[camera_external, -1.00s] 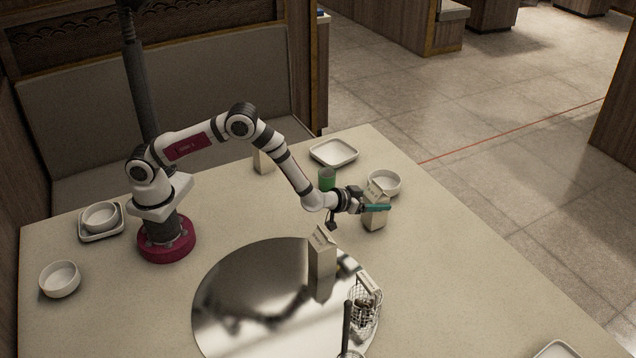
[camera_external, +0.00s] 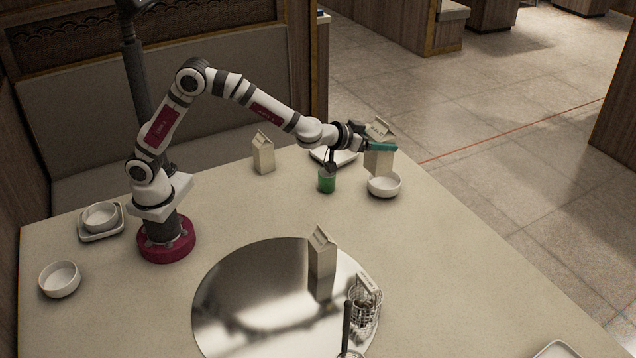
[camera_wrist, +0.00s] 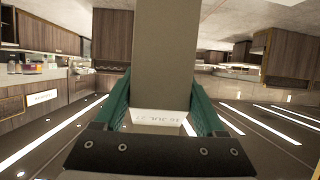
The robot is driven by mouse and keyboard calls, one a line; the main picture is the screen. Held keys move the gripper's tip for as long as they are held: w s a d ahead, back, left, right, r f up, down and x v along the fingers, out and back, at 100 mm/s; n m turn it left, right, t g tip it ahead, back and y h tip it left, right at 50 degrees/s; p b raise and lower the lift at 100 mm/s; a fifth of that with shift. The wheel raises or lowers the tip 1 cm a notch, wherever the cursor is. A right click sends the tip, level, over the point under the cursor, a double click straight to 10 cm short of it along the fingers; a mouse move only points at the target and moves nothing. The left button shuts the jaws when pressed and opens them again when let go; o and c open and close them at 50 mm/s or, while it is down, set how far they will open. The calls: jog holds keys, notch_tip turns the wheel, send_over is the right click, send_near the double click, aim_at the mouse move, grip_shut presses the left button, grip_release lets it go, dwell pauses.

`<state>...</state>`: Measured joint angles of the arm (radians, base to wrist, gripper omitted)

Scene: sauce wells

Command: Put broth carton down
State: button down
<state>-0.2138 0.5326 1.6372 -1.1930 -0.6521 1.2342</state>
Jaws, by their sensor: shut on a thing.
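My gripper (camera_external: 382,147) is shut on a pale broth carton (camera_external: 379,163) with a gabled top, held about upright above the table. In the external view its lower end shows just behind or above a white bowl (camera_external: 384,188); I cannot tell the exact gap. In the wrist view the carton (camera_wrist: 165,55) fills the middle between the teal fingers (camera_wrist: 162,108), and a white printed face shows near them. Two similar cartons stand apart: one near the back edge (camera_external: 263,155), one on the round mirror-like turntable (camera_external: 250,300).
A green cup (camera_external: 326,182) stands left of the bowl, with a white tray (camera_external: 322,158) behind it. A wire basket (camera_external: 367,318) is at the turntable's right edge. White bowls (camera_external: 60,279) sit at the left. The table's right side is largely clear.

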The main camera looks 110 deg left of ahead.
jog(key=s+d+n+g+y, duration=0.1)
jog(key=s+d, duration=0.3)
jog(key=d, duration=0.3)
jog(key=s+d+n+g, duration=0.1)
jog(key=s+d, duration=0.3)
jog(key=d, duration=0.3)
jog(key=s+d+n+g+y, duration=0.2)
jog(key=s+d, duration=0.5)
jog(key=s, duration=0.6)
notch_tip(320, 180, down, 11)
jog(key=a+f, duration=0.3)
jog(key=w+a+f, duration=0.1)
jog(key=a+f, duration=0.7)
jog(key=shift+w+a, duration=0.2)
jog(key=shift+w, duration=0.05)
jog(key=shift+f, duration=0.1)
grip_release()
